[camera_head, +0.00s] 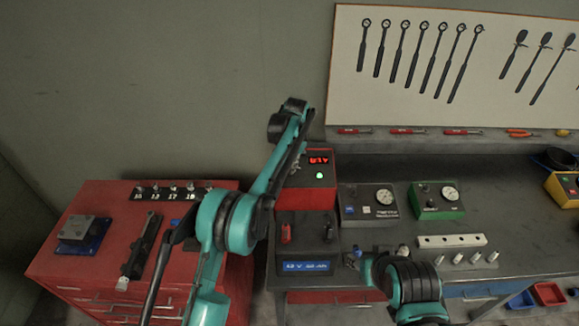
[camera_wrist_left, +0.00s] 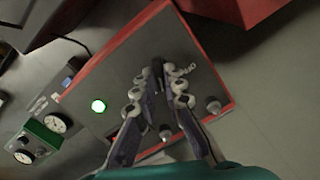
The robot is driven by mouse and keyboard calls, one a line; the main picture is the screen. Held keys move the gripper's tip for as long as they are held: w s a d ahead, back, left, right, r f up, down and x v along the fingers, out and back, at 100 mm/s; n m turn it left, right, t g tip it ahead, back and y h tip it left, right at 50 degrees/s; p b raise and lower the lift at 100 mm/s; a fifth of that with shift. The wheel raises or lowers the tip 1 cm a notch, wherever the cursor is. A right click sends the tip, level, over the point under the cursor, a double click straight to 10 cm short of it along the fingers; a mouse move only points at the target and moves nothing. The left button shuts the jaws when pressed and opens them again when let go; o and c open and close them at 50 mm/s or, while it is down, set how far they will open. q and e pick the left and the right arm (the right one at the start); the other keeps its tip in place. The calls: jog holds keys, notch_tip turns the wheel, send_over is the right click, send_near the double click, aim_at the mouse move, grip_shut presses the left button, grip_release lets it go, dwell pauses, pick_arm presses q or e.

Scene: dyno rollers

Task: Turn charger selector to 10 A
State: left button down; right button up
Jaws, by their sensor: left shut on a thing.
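The charger (camera_head: 318,180) is a red box with a grey face, a small red lit display (camera_head: 318,160) and a round green light (camera_head: 319,175). The display's digits are too small to read surely. My left gripper (camera_head: 296,164) reaches the charger's left side, largely hidden by its own arm. In the left wrist view both fingers (camera_wrist_left: 164,77) close around the dark selector knob (camera_wrist_left: 157,70) on the charger's face (camera_wrist_left: 120,75). The fingers cover most of the knob and its scale. My right gripper (camera_head: 353,258) is low by the bench front; its fingers are unclear.
A battery (camera_head: 306,232) stands in front of the charger. A grey meter box (camera_head: 367,203) and a green one (camera_head: 437,201) stand to its right. A red cabinet (camera_head: 110,195) with tools is at the left. The tool board (camera_head: 450,70) hangs behind.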

pick_arm(q)
jog(key=m, duration=0.4)
jog(key=shift+s+d+m+y, duration=0.1)
jog(key=shift+d+m+y, duration=0.05)
jog(key=shift+m+y, duration=0.2)
jog(key=shift+m+t+b, duration=0.25)
jog(key=shift+t+b, duration=0.05)
jog(key=c, duration=1.6)
grip_release()
jog(key=shift+r, duration=0.1)
jog(key=v, duration=1.2)
